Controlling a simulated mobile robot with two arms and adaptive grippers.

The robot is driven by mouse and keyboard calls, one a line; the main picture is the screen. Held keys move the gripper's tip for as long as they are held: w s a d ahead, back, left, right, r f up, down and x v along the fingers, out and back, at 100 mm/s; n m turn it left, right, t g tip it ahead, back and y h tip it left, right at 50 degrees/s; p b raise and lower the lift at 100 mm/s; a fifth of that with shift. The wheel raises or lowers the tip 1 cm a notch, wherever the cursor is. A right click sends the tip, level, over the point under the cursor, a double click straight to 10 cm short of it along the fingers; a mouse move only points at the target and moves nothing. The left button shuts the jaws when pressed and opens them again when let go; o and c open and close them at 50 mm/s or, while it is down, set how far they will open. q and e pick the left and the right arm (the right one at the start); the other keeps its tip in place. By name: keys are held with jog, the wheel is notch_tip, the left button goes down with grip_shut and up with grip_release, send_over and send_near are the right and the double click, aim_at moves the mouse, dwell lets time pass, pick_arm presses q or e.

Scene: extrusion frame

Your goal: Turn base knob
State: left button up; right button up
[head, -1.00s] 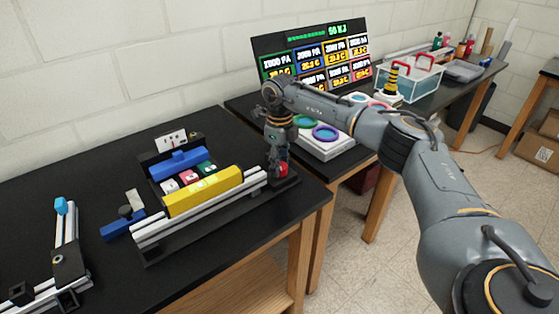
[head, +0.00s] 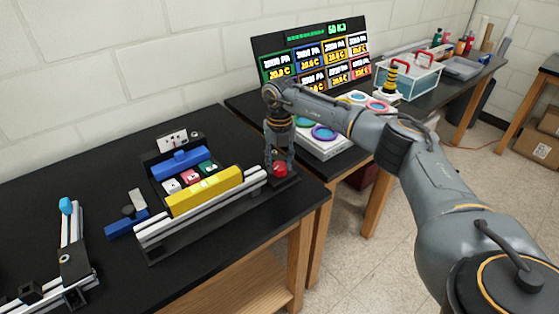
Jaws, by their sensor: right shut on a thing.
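The red base knob (head: 280,169) sits on a black block at the right end of the aluminium extrusion frame (head: 155,234), near the table's right edge. My right gripper (head: 279,166) points straight down over it, its fingers closed around the knob from both sides. The knob's red front shows between and below the fingers; its top is partly hidden. The frame carries a yellow bar (head: 205,191), a blue bar (head: 179,161) and small coloured blocks between them. My left gripper is not in view.
A blue clamp-like piece (head: 125,224) lies left of the frame. Another rail (head: 73,240) with a blue tip stands further left. A display panel (head: 312,58), coloured rings on a white box (head: 324,147) and a clear bin (head: 408,82) stand on the back table.

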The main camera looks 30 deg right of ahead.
aim_at(280, 165)
jog(key=shift+m, duration=1)
jog(key=o, duration=1.1)
jog(key=shift+o, duration=0.2)
jog(key=shift+r, duration=0.1)
notch_tip(280, 165, up, 12)
jog(key=shift+f, duration=0.25)
